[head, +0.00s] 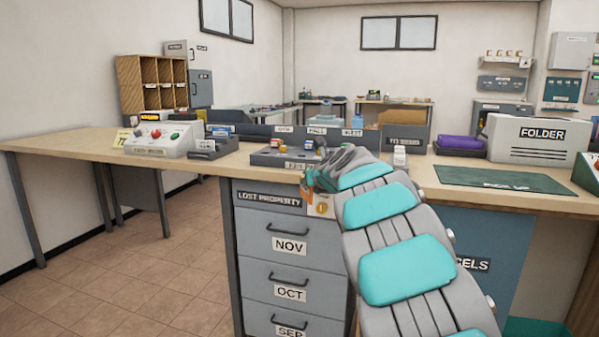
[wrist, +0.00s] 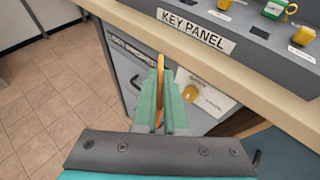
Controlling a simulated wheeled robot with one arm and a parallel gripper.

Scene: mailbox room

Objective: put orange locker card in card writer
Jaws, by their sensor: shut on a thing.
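My gripper (wrist: 160,92) is shut on the thin orange locker card (wrist: 160,62), which stands edge-on between the green fingers and pokes out beyond the tips. In the head view my gripper (head: 308,184) is at the front edge of the counter, beside the key panel and above the lost property drawers. I cannot read a label for the card writer. A pale console (head: 160,141) with red and green buttons stands at the left of the counter, with a small dark grey device (head: 213,148) to its right; which one is the card writer is unclear.
The key panel (wrist: 193,30) with coloured keys lies just beyond the gripper. The drawer cabinet (head: 290,246) is below the counter. A green pick up mat (head: 480,177) and a folder box (head: 538,138) are at right. The counter's left end (head: 70,144) is bare.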

